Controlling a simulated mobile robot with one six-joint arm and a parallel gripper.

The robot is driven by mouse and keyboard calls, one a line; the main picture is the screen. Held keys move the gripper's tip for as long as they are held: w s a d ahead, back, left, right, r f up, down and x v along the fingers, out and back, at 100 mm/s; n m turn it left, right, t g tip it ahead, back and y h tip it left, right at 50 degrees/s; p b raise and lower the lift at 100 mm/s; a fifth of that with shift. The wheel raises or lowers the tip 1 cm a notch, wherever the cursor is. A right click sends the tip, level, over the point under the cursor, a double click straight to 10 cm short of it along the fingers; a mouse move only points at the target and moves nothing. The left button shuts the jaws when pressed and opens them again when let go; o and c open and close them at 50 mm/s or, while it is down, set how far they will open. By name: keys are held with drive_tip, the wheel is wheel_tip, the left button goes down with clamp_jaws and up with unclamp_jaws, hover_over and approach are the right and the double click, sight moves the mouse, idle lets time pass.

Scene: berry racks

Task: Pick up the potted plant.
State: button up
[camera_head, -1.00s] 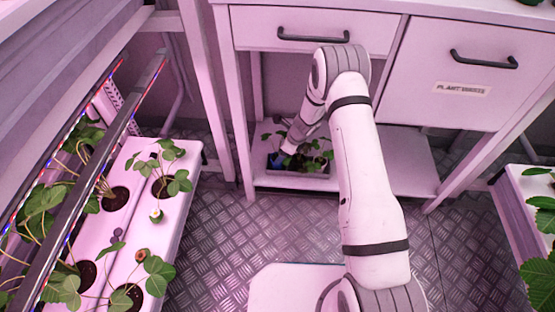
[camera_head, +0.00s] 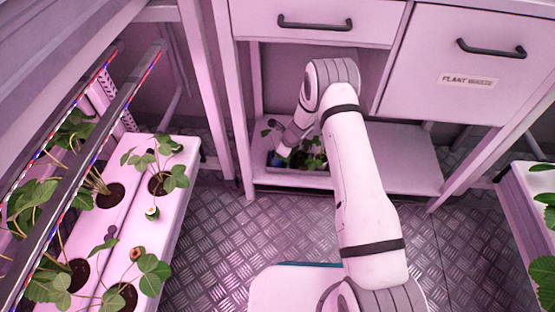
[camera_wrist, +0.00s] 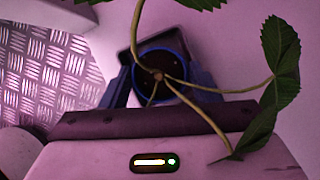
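The potted plant (camera_wrist: 160,72) is in the wrist view, a round dark pot with a blue rim and long thin stems spreading over the camera. My gripper (camera_wrist: 160,86) has one dark finger on each side of the pot, and both appear to touch it. In the head view, the gripper end (camera_head: 283,154) is low under the cabinet, at a dark tray (camera_head: 308,172) with leafy plants on the lower shelf (camera_head: 385,176). My arm link hides part of the tray's surroundings. The pot's base is hidden.
A drawer (camera_head: 315,22) and a cabinet box labelled plant waste (camera_head: 468,82) overhang the shelf. A white rack (camera_head: 176,205) with several plants stands at left, and another planter (camera_head: 520,210) at right.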

drive_tip(key=c, duration=0.6)
drive_tip(key=shift+r, duration=0.1)
